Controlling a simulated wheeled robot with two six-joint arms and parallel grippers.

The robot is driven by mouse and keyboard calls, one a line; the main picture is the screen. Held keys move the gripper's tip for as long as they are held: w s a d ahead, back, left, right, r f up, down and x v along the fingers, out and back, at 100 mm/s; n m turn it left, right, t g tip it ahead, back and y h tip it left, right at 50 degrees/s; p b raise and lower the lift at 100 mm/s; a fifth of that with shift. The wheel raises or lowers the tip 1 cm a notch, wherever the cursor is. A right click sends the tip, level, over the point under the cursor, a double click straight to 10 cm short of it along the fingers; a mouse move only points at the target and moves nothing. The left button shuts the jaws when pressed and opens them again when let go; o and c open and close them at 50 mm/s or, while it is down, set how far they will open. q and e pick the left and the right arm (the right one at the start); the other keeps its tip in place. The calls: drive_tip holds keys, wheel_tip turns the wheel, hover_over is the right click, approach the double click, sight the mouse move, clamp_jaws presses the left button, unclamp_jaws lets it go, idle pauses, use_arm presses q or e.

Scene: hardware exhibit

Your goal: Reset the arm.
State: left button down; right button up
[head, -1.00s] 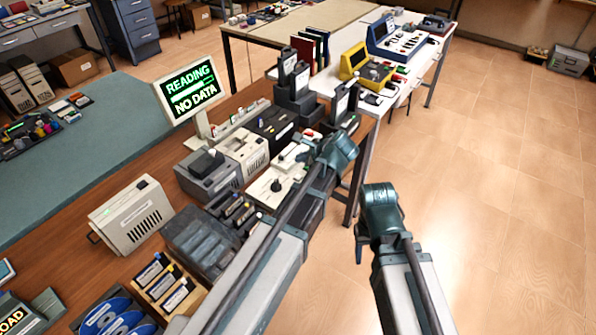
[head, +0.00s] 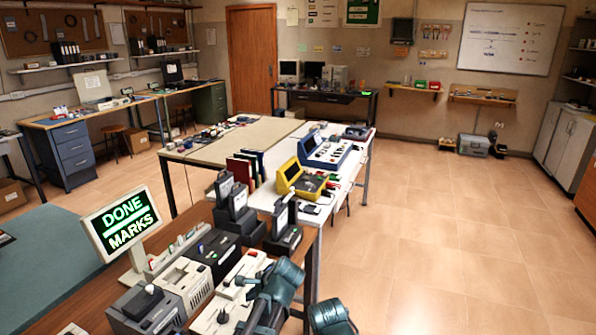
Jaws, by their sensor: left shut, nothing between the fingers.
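My left arm (head: 277,287) comes up at the bottom, in front of the wooden bench. Its gripper (head: 250,316) is low in the head view, beside the white device; it is shut with nothing held, and its fingertips are hard to make out. The teal joint of my right arm (head: 330,318) shows at the bottom edge, to the right of the left arm. My right gripper is not visible.
The bench holds a white device (head: 228,300), beige boxes (head: 187,285) and black docks (head: 215,250). Behind it, a white table (head: 345,180) carries a yellow case (head: 300,178) and a blue case (head: 327,150). Open tiled floor (head: 440,240) lies to the right.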

use_arm(q)
drive_tip(key=s+d+f+n+g+h, duration=0.2)
drive_tip(key=s+d+n, duration=0.3)
drive_tip(key=s, duration=0.5)
drive_tip(key=s+d+f+n+g+h, duration=0.2)
drive_tip(key=s+d+n, duration=0.3)
drive_tip(key=s, duration=0.5)
drive_tip(key=shift+s+n+g+h+p, duration=0.15)
drive_tip(key=shift+n+g+h+p, duration=0.15)
drive_tip(key=shift+g+h+p, duration=0.15)
drive_tip(key=shift+d, duration=0.1)
idle(0.7)
